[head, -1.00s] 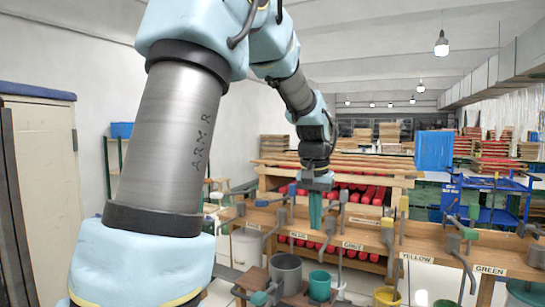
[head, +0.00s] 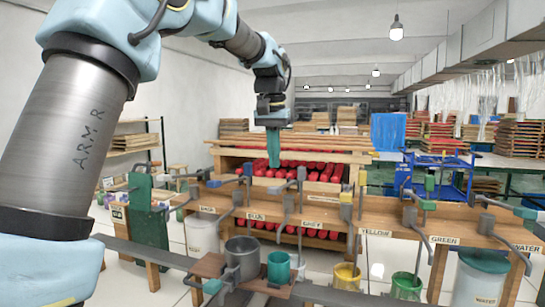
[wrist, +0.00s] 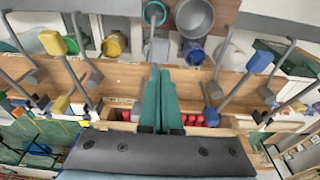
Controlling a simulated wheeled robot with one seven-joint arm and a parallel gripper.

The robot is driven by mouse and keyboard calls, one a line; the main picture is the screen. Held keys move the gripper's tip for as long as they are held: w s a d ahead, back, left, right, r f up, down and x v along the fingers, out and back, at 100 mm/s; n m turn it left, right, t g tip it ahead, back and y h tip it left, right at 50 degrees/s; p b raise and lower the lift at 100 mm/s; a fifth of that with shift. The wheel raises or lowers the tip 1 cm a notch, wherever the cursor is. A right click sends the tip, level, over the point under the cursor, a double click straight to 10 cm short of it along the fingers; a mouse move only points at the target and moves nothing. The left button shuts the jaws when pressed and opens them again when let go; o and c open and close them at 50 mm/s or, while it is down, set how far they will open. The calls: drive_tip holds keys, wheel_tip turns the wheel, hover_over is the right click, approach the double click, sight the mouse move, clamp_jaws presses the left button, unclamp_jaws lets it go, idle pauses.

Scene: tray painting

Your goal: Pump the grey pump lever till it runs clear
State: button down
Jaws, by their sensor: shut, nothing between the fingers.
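The grey pump lever (head: 301,174) stands up, with a grey handle, at the bench's GREY label (head: 312,224) in the head view. My gripper (head: 273,165) has long teal fingers pressed together and empty. In the head view its tips appear up and left of the lever handle, between the blue-handled and grey levers, with no visible contact. Whether anything flows from the grey spout cannot be told.
A blue-handled lever (head: 247,170) stands left of the grey one, a yellow-handled lever (head: 362,178) right. A grey pot (head: 240,262) and teal cup (head: 279,268) stand in front on a wooden stand. A yellow bucket (head: 347,275) and green bucket (head: 406,286) are to the right.

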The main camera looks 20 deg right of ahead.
drive_tip(key=shift+f+b, duration=0.5)
drive_tip(key=shift+f, duration=0.5)
drive_tip(key=shift+f+b, duration=3.2)
drive_tip(key=shift+f, duration=2.3)
wheel_tip(320, 180, up, 11)
drive_tip(key=p, duration=1)
drive_tip(key=shift+r, duration=0.1)
